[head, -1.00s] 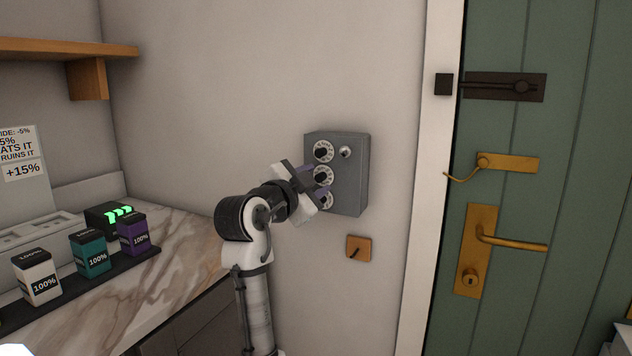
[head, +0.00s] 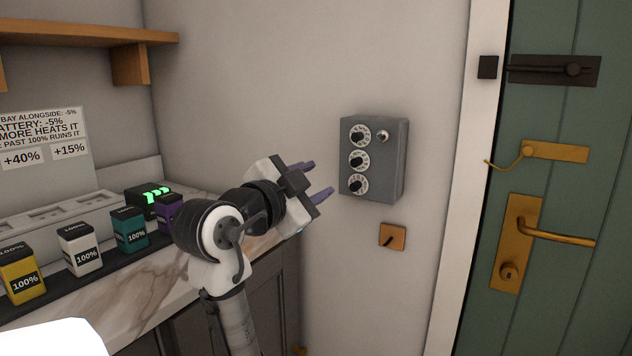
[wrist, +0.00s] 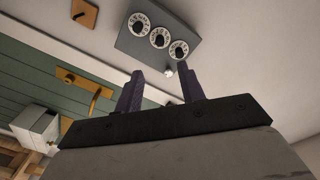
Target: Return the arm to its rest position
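My gripper (head: 318,180) is raised in front of the wall, to the left of the grey dial box (head: 396,160) and apart from it. Its two purple-grey fingers are spread with nothing between them. The fingers also show in the wrist view (wrist: 159,88), with the dial box (wrist: 148,48) beyond them. The box carries three round white dials with black knobs and a small silver knob at the upper right. My arm reaches up from the lower middle of the head view, bent at the elbow.
A marble counter (head: 150,295) at left holds several labelled blocks, including a yellow one (head: 22,277), and a dark device with green lights (head: 150,200). A wooden shelf (head: 80,33) hangs above. A green door (head: 570,120) with brass handle (head: 550,235) stands at right.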

